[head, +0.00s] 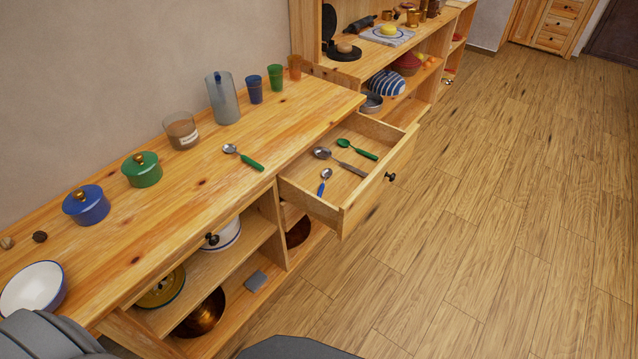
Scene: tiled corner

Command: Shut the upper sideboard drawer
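The upper sideboard drawer (385,181) is pulled well out from the right end of the wooden sideboard (150,226). Inside lie a green spoon (357,149), a spoon with a brownish handle (340,161) and a blue-handled spoon (325,181). Neither of my grippers shows. Only grey parts of my own body show at the bottom edge, well away from the drawer.
On the sideboard top stand a white bowl (32,289), a blue pot (86,205), a green pot (142,170), a candle jar (181,131), a grey pitcher (222,99), cups and a green-handled spoon (243,158). Shelves below hold bowls. The wooden floor (490,220) right of the drawer is clear.

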